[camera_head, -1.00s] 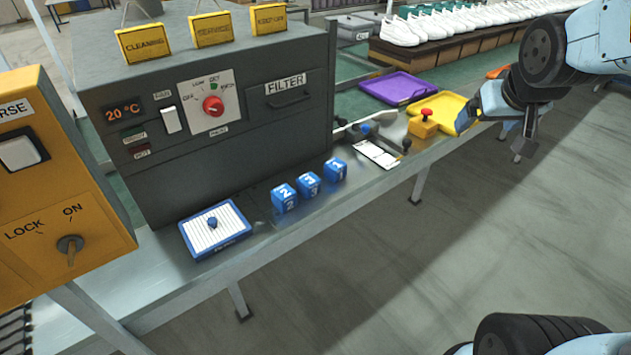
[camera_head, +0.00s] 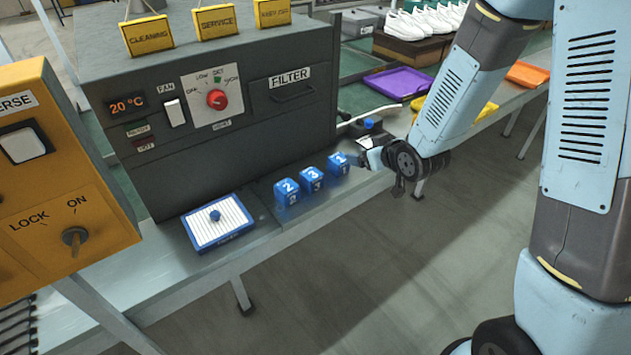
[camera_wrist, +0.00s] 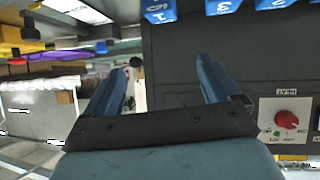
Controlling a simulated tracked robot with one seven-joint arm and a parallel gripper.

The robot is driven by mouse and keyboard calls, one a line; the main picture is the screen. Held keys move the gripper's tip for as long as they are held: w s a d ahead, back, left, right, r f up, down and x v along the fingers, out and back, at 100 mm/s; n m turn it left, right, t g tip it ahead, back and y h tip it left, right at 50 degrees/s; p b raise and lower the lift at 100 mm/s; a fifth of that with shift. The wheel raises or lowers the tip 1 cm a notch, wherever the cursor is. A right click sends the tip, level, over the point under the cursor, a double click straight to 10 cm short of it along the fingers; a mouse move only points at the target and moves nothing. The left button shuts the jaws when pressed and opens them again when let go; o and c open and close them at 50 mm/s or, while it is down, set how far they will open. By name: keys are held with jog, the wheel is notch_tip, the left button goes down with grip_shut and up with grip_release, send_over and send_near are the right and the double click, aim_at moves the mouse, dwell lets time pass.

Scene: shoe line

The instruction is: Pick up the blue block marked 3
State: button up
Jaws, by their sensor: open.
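The blue block marked 3 (camera_head: 312,181) stands on the metal bench in front of the grey machine, in the middle of a row of blue blocks. The block marked 2 (camera_head: 287,192) is on its left and the block marked 1 (camera_head: 339,164) on its right. My gripper (camera_head: 364,154) is at the right end of the row, close to block 1; whether they touch is unclear. In the wrist view my gripper (camera_wrist: 165,68) is open with nothing between its fingers. Block 3 (camera_wrist: 222,6) is cut off by the top edge there.
A blue-framed white pad (camera_head: 218,222) with a small blue knob lies left of the blocks. The grey machine (camera_head: 240,140) rises right behind them. Purple (camera_head: 398,83) and orange (camera_head: 527,74) trays lie farther right. The floor in front is clear.

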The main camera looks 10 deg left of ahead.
aim_at(307, 174)
jog(key=s+a+f+n+g+y, duration=0.1)
jog(key=s+a+f+n+y, duration=0.1)
jog(key=s+a+f+y, duration=0.4)
jog(key=w+a+f, duration=0.1)
jog(key=w+a, duration=0.1)
jog(key=w+a+f+h, duration=0.1)
jog(key=w+a+f, duration=0.1)
jog(key=a, duration=0.1)
jog(key=w+a+f+h, duration=0.1)
jog(key=w+a+f, duration=0.1)
jog(key=shift+a, duration=0.35)
jog(key=x, duration=0.3)
jog(key=shift+w+a+f, duration=0.1)
jog(key=shift+a+f, duration=0.05)
jog(key=shift+f, duration=0.35)
jog(key=shift+w+a+f, duration=0.25)
jog(key=shift+w+a, duration=0.15)
jog(key=shift+a, duration=0.1)
jog(key=c, duration=1.1)
jog(key=shift+r, duration=0.1)
